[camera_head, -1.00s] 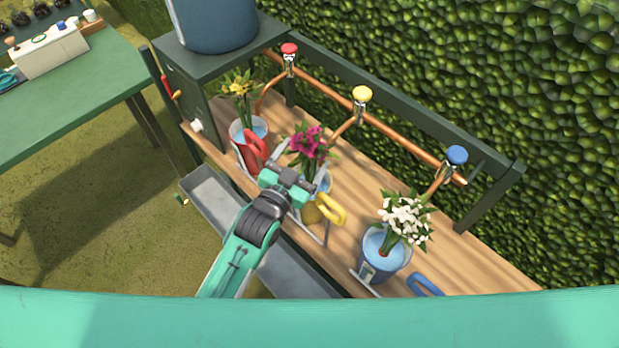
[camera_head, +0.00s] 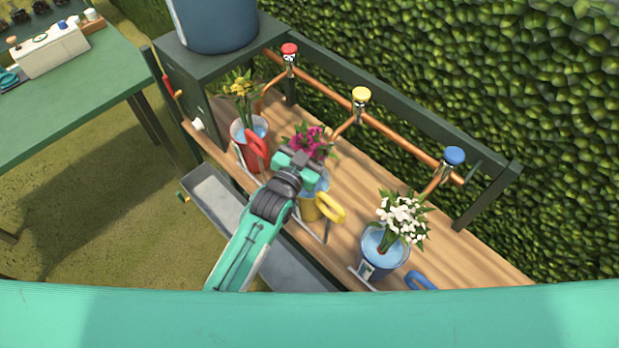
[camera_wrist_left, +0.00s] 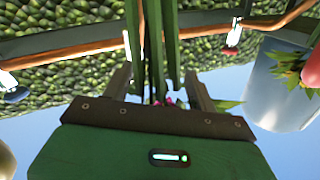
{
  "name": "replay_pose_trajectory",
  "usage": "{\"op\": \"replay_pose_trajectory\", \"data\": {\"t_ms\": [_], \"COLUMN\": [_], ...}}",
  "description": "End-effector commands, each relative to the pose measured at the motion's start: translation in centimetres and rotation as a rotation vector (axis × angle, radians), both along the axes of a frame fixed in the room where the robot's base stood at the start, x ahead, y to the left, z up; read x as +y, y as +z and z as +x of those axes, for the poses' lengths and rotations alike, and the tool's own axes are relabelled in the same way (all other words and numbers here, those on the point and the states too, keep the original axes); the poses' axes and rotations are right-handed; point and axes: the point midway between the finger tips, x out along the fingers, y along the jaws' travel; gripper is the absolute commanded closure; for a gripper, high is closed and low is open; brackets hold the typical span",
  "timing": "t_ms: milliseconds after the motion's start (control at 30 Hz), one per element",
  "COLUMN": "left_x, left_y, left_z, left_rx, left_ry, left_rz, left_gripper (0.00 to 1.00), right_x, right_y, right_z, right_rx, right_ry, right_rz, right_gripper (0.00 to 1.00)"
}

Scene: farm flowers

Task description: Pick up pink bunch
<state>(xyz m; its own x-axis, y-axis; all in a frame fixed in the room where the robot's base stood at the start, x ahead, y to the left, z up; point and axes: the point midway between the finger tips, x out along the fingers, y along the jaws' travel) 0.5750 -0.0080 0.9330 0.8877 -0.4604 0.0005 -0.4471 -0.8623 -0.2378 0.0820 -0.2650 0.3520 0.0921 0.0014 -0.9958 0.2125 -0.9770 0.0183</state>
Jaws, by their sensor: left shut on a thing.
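The pink bunch (camera_head: 307,138) stands upright over the middle pail (camera_head: 312,208), which has a yellow handle. My left gripper (camera_head: 303,160) is at the bunch, just above the pail rim, and hides part of its leaves and stems. In the left wrist view, green stems (camera_wrist_left: 158,45) run between the two fingers, with a few pink petals behind the palm edge. The left gripper is shut on the bunch. Whether the stem ends are still in the pail is hidden. My right gripper is not in view.
A red-handled pail (camera_head: 257,158) with yellow flowers stands at left, a blue pail (camera_head: 382,262) with white flowers at right. A copper pipe (camera_head: 410,142) with red, yellow and blue taps runs behind. A blue tank (camera_head: 213,22) sits back left; a grey trough (camera_head: 215,195) lies in front.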

Motion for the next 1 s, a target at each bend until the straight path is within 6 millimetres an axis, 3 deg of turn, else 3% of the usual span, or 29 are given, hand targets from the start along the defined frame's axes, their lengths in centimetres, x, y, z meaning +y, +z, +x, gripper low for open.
{"op": "replay_pose_trajectory", "data": {"t_ms": [267, 467, 567, 1000], "left_x": [0.0, 0.0, 0.0, 0.0], "left_y": [0.2, 1.5, 3.3, 15.6], "left_z": [0.0, 0.0, 0.0, 0.0], "left_rx": [-0.001, -0.004, -0.005, -0.006], "left_ry": [0.000, 0.000, 0.000, -0.002], "left_rz": [0.000, -0.002, -0.003, -0.002], "left_gripper": [0.87, 0.87, 0.87, 0.87], "right_x": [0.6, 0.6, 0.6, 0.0], "right_y": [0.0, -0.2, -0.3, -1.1], "right_z": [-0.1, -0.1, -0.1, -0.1], "right_rx": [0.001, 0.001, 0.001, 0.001], "right_ry": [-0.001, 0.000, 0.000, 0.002], "right_rz": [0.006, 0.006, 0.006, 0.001], "right_gripper": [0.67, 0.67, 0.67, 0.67]}}
